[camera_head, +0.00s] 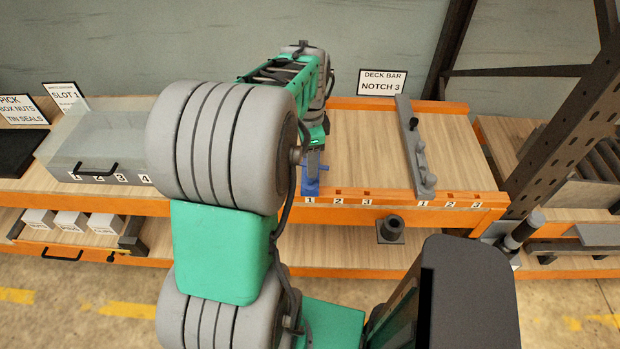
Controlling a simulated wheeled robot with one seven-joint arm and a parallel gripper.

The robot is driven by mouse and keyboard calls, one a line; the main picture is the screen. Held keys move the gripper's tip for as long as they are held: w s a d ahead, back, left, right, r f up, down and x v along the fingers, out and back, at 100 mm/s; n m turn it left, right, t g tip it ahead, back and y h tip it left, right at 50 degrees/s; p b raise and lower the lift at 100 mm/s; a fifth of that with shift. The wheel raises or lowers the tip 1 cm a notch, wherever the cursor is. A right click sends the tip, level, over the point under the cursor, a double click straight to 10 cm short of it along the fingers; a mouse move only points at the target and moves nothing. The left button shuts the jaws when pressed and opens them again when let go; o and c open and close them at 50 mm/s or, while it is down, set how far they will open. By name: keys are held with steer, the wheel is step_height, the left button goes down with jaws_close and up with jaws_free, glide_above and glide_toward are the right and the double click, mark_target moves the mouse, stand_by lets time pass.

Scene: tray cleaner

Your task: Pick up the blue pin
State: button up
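The blue pin (310,188) is at the front edge of the wooden deck, by the label 1 on the left side. Only a small part of it shows. My gripper (313,168) points down right over the pin and overlaps it in the head view. The fingers are small and seen from the side, so I cannot tell whether they are open, shut or touching the pin. My green and grey arm covers much of the left and middle of the view.
A grey bar (412,140) with knobs lies across the deck to the right. A sign (382,83) reading "DECK BAR NOTCH 3" stands behind. A clear-lidded box (90,145) is on the left. A dark upright post (575,110) stands at the right.

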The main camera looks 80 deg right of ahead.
mark_target(310, 185)
step_height(310, 185, down, 6)
steer(key=shift+s+p, duration=0.1)
steer(key=shift+p, duration=0.8)
jaws_close()
